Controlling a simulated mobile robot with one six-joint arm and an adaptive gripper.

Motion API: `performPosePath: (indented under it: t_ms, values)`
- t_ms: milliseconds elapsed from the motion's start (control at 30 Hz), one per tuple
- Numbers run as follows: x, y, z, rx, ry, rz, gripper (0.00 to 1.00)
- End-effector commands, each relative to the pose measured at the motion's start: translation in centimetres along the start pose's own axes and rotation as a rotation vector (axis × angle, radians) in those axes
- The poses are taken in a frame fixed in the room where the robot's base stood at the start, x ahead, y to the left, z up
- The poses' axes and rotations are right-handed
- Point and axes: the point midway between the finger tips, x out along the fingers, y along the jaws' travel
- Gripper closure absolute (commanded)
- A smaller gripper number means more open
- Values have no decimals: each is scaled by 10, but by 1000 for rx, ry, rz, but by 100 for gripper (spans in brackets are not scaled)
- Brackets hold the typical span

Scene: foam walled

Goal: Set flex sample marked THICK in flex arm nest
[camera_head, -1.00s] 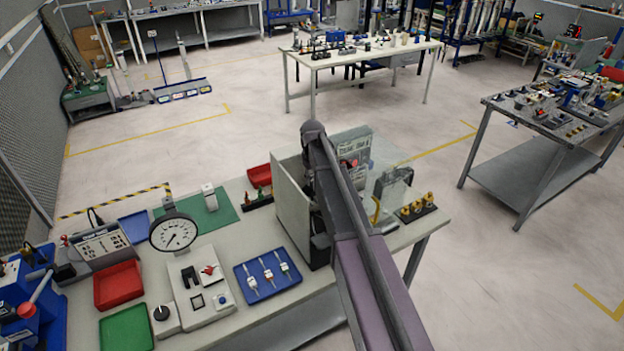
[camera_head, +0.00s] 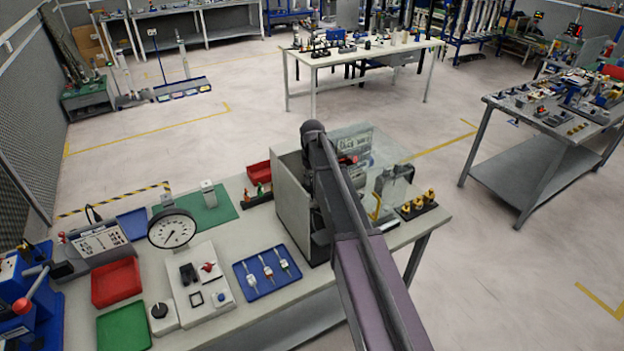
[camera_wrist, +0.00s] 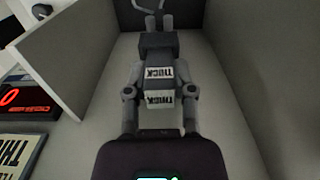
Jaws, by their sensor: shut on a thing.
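In the wrist view my gripper (camera_wrist: 160,94) is shut on a dark grey flex sample (camera_wrist: 160,46) with white labels reading THICK. Two such labels show, one above the other, between the fingers; I cannot tell whether both are on the sample. The sample is between two grey upright walls, with two pale prongs (camera_wrist: 167,21) at its far end. The flex arm nest cannot be made out clearly, nor whether the sample touches it. In the head view my arm hides the gripper and sample inside the walled station.
The grey wall (camera_head: 293,197) stands close to my arm's left, with a clear panel (camera_head: 395,157) to its right. A blue tray (camera_head: 256,293), a dial gauge (camera_head: 173,229) and a red tray (camera_head: 115,283) share the bench. A red-lit display (camera_wrist: 24,99) is left in the wrist view.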

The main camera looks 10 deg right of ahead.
Motion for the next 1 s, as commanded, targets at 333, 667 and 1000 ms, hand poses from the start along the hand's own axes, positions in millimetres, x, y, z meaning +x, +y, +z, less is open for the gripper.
performPosePath:
  t_ms: [333,667,1000]
  values:
    - [6,0,0,0,0,0,61]
    - [5,0,0,0,0,0,27]
    - [5,0,0,0,0,0,27]
